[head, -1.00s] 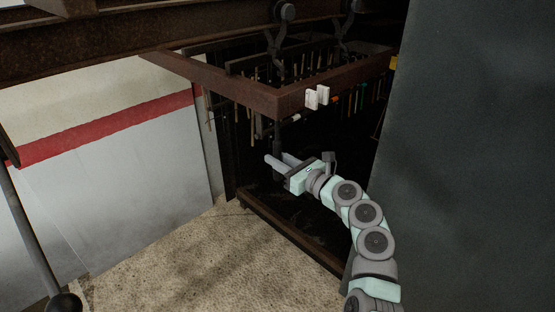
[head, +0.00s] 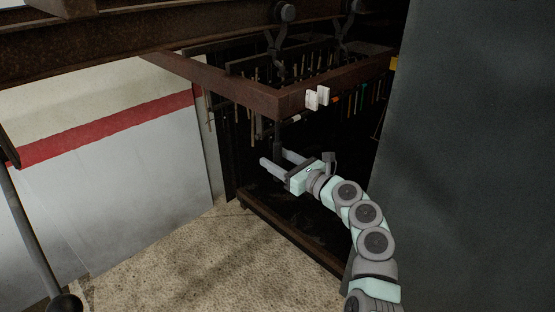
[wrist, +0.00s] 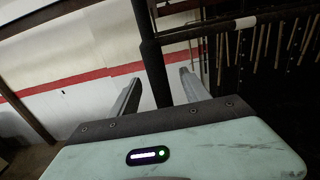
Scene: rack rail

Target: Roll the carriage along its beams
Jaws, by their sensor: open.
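The carriage appears to be the rusty brown frame (head: 240,92) hanging below the upper beam (head: 130,42) in the head view. Dark hangers with round rollers (head: 285,12) rise from it to the beam. A dark upright bar (head: 277,132) hangs below the frame's near corner and also shows in the wrist view (wrist: 149,50). My gripper (head: 279,159) is open, with its fingers spread near this bar. In the wrist view the bar runs down between the two fingers (wrist: 160,85), with a visible gap on each side. Its lower end is hidden behind the gripper body.
Several thin rods or tools (head: 350,102) hang in the dark space behind the frame. A large dark grey panel (head: 475,160) blocks the right side.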

